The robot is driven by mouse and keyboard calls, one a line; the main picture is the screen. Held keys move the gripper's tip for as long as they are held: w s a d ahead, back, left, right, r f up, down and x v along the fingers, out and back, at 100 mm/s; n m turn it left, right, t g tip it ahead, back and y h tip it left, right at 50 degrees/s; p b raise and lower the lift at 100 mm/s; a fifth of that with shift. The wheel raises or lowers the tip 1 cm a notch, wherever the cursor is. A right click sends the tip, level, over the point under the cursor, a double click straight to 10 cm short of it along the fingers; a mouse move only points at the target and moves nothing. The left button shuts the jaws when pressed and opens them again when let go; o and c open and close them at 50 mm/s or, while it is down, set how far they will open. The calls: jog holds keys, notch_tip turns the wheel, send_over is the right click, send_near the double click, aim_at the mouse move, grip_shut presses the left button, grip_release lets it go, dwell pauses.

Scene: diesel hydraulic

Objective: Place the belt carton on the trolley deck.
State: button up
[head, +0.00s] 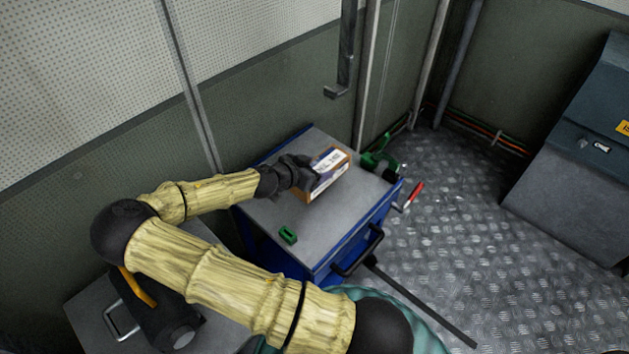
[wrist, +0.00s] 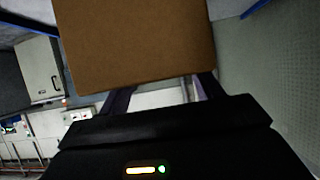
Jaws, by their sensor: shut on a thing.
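The belt carton (head: 333,173) is a brown box with a white and blue printed label. My gripper (head: 308,175) is shut on its left side in the head view. The carton is over the back part of the grey trolley deck (head: 318,224); I cannot tell whether its underside touches the deck. In the wrist view a plain brown face of the carton (wrist: 135,45) fills the top middle, between and beyond my dark fingers. The fingertips are partly hidden by it.
A small green part (head: 288,235) lies on the deck's near left. A green tool (head: 378,158) is by the far right corner, and a red-handled tool (head: 413,192) is beside the trolley's right side. A black handle (head: 360,252) projects in front. A blue-grey cabinet (head: 580,150) stands right.

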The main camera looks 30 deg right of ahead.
jog(key=shift+f, duration=0.5)
jog(key=shift+f, duration=0.1)
jog(key=shift+f, duration=1.75)
jog(key=o, duration=1.2)
jog(key=shift+f+b, duration=0.1)
jog(key=shift+b, duration=0.2)
jog(key=p+v, duration=0.1)
jog(key=v, duration=1.1)
